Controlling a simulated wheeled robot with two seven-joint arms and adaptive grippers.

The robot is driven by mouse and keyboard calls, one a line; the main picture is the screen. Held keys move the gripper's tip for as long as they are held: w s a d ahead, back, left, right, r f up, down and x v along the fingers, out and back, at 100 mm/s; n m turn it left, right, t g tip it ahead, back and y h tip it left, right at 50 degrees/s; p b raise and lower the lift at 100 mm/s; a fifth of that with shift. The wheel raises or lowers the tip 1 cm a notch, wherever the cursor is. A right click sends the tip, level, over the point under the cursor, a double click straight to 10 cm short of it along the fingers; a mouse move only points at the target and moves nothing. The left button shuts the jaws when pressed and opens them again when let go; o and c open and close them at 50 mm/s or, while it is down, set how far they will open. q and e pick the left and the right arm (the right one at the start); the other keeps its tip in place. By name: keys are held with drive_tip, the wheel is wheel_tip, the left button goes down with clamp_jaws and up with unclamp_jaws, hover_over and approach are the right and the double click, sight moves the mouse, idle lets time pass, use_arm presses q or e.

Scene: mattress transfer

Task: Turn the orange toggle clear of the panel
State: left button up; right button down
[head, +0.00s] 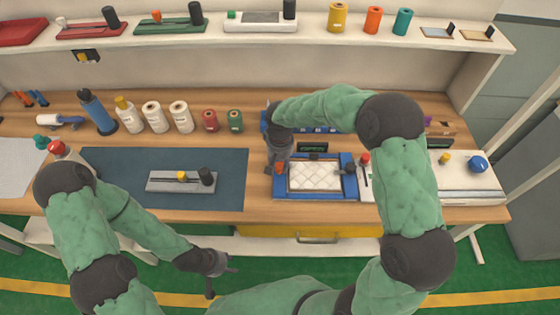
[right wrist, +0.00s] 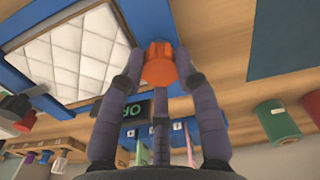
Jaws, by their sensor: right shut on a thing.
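The quilted white panel (head: 315,176) lies in a blue frame (head: 310,194) on the bench. The orange toggle (head: 280,168) is at the panel's left side in the head view. In the right wrist view the orange toggle (right wrist: 158,63) sits between the fingers of my right gripper (right wrist: 158,75), which is shut on it. The quilted panel (right wrist: 72,50) is beside it; a finger hides part of the panel edge nearest the toggle. In the head view my right gripper (head: 278,165) points down there. My left gripper (head: 222,283) is empty and open, in front of the bench.
A dark toggle (head: 348,168) stands at the panel's right side. A small display (head: 314,149) with green letters is behind the frame. A blue-grey mat (head: 120,165) with a grey device (head: 180,187) lies left. Several rolls and bottles stand behind the mat.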

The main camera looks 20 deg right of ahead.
sight(280, 165)
drive_tip(key=n+p, duration=0.1)
drive_tip(key=n, duration=0.3)
drive_tip(key=shift+r+n+p, duration=0.1)
drive_tip(key=shift+n+p, duration=0.2)
drive_tip(key=shift+p, duration=0.05)
drive_tip(key=shift+w+n+p, duration=0.1)
drive_tip(key=shift+n+p, duration=0.55)
drive_tip(key=shift+n, duration=1.25)
drive_tip(key=c, duration=0.9)
unclamp_jaws()
wheel_tip(280, 165, up, 12)
